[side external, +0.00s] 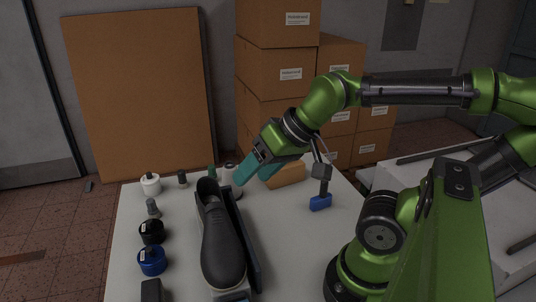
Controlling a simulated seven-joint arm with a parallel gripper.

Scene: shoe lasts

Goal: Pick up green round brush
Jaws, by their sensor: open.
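A small dark-green upright object (212,172) stands at the back of the white table, just behind the dark shoe; it may be the green round brush, but it is small and partly hidden, so I cannot be sure. My gripper (252,177) has teal fingers that point down and to the left. It is open, with nothing seen between the fingers. It hangs over the back of the table, to the right of the green object and of the shoe's opening.
A dark shoe (221,245) fills the table's middle. A white jar (150,186), black jar (151,233) and blue jar (152,262) line the left side. A blue-based tool (320,203) and tan block (287,174) are to the right.

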